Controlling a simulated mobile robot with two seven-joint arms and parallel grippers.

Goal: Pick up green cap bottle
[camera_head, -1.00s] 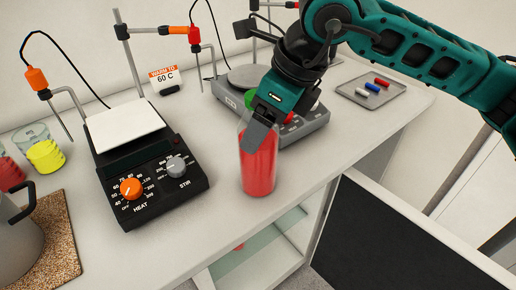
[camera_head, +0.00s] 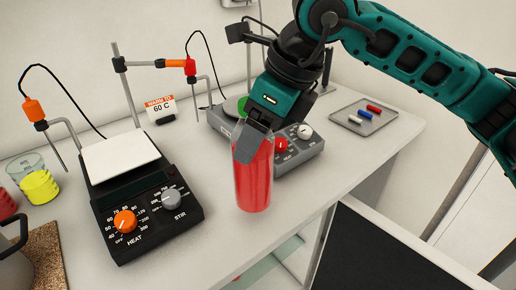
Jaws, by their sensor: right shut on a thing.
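A clear bottle of red liquid (camera_head: 254,185) stands out in the middle of the head view, upright or nearly so. A bit of green cap (camera_head: 243,106) shows behind my right gripper, at the top of the bottle. My right gripper (camera_head: 250,146) comes down from above and is shut on the bottle's upper part, hiding its neck. I cannot tell for sure whether the bottle's base touches the bench or is just above it. My left gripper is not in view.
A black hotplate (camera_head: 139,192) with a white top stands left of the bottle. A grey device (camera_head: 299,148) is close behind it. A tray (camera_head: 364,117) with stir bars lies at back right. A beaker of yellow liquid (camera_head: 40,186) is at left. The bench's front edge is near.

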